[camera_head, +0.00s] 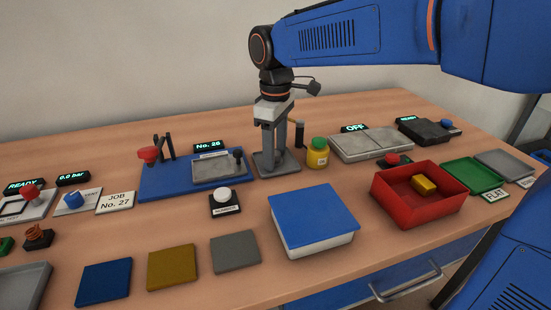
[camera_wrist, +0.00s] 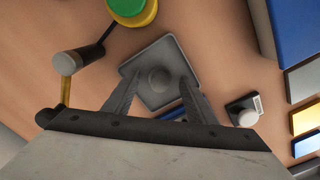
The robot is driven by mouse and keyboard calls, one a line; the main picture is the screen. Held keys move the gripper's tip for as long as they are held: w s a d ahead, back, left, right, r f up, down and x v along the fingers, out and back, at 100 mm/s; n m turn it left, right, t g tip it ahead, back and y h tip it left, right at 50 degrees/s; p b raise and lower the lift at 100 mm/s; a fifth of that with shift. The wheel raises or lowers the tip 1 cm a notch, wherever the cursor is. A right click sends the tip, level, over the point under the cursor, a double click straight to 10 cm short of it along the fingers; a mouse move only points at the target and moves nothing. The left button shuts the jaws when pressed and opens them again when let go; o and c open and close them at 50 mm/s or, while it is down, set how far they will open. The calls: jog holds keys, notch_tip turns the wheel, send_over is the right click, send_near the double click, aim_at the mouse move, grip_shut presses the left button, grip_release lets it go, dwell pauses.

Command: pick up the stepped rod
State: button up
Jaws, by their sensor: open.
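A round grey end (camera_wrist: 158,80), which looks like the stepped rod seen from above, stands over a square grey plate (camera_wrist: 155,55) in the wrist view. My gripper (camera_wrist: 159,84) is open, with one finger on each side of the round end; I cannot tell whether either finger touches it. In the head view my gripper (camera_head: 275,146) points straight down over the same grey plate (camera_head: 277,168). There the rod is hidden or cannot be told apart from my fingers.
A black-topped post (camera_head: 299,132) and a yellow jar with a green lid (camera_head: 317,153) stand close right of my gripper. A blue fixture (camera_head: 160,185) lies left. In front are a white button (camera_head: 223,195), a blue-topped box (camera_head: 313,214) and a red bin (camera_head: 400,204).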

jog(key=c, duration=1.2)
jog(key=shift+c, duration=0.2)
